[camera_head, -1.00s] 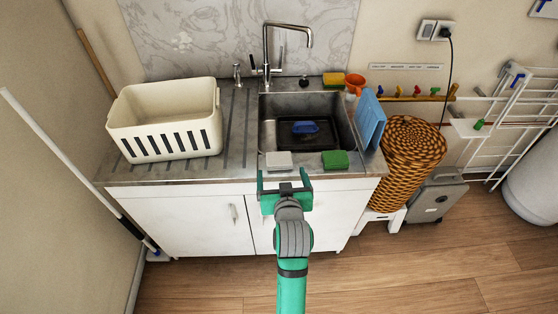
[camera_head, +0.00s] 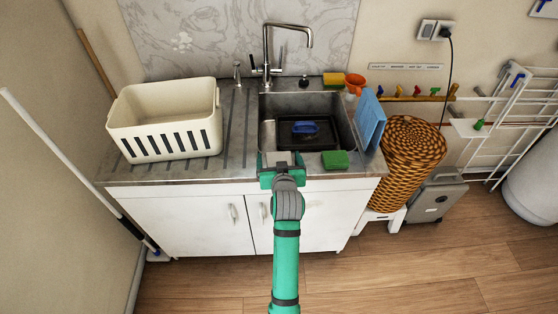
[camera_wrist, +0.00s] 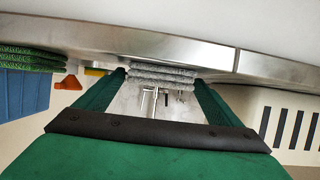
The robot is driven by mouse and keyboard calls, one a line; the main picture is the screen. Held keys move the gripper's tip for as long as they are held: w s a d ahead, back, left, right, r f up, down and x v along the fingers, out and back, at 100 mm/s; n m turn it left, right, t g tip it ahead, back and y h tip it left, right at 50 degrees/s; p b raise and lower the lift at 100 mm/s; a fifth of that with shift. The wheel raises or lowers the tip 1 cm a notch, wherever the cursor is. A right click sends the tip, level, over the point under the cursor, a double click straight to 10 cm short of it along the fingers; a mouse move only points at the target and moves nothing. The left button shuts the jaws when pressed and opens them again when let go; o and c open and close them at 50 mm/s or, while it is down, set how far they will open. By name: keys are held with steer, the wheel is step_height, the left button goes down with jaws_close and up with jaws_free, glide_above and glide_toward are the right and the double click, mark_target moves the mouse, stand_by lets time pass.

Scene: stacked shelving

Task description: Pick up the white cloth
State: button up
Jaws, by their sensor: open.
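The white cloth (camera_head: 281,157) is a folded stack on the front edge of the sink counter, partly hidden by my gripper in the head view. In the wrist view the cloth (camera_wrist: 162,75) shows as greyish-white folded layers between my finger ends. My gripper (camera_head: 282,160) is at the counter's front edge, open, with one finger on each side of the cloth. The wrist view shows the two fingers (camera_wrist: 160,82) apart; whether either touches the cloth I cannot tell.
A green folded cloth (camera_head: 335,159) lies just right of the gripper. The sink (camera_head: 268,135) is behind, with a blue brush (camera_head: 304,128) in it. A cream basket (camera_head: 165,143) stands on the left, and a blue cloth (camera_head: 369,122) hangs at the sink's right.

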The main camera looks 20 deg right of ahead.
steer(key=shift+w+f, duration=0.1)
steer(key=shift+w, duration=0.05)
steer(key=c, duration=1.1)
steer(key=shift+c, duration=0.2)
